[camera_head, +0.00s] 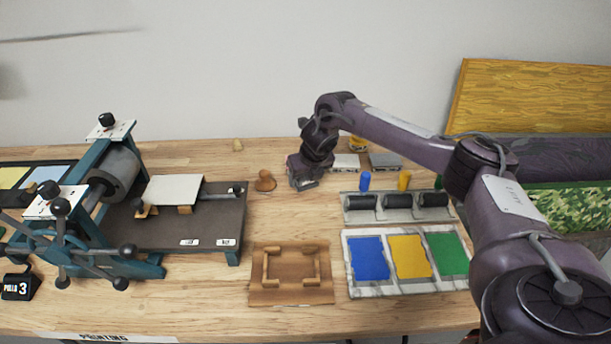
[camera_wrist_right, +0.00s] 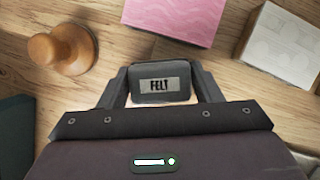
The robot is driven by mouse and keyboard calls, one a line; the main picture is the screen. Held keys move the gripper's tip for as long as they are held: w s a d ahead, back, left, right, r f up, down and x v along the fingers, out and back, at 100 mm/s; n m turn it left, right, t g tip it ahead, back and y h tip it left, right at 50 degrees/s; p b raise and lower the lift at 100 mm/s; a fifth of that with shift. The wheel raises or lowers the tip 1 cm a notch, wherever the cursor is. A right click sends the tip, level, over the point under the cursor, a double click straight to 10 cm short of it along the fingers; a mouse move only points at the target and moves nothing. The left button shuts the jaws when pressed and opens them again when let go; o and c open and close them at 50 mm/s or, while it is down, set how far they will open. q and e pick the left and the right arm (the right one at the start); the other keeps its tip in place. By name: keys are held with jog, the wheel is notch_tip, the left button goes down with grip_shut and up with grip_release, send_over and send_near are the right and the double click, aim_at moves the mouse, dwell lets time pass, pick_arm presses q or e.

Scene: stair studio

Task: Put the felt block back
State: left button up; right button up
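The felt block (camera_wrist_right: 165,82) is dark grey with a pale label reading FELT. In the right wrist view it sits between the two fingers of my right gripper (camera_wrist_right: 163,88), with both fingers against its sides. In the head view my right gripper (camera_head: 303,184) is low at the table's middle, pointing down, and the block is hard to make out there. My left gripper is not in view.
A wooden knob (camera_head: 265,181) stands left of my right gripper. Pale blocks (camera_head: 345,162) lie behind right. A roller rack (camera_head: 397,208), ink tray (camera_head: 348,284) and wooden frame (camera_head: 290,297) are nearer. A press (camera_head: 170,230) stands left.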

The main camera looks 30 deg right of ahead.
jog(key=o, duration=0.4)
jog(key=shift+r, duration=0.3)
jog(key=shift+s+r, duration=0.15)
jog(key=shift+r, duration=0.2)
jog(key=v, duration=1.1)
jog(key=shift+r+p, duration=0.1)
jog(key=shift+p, duration=0.25)
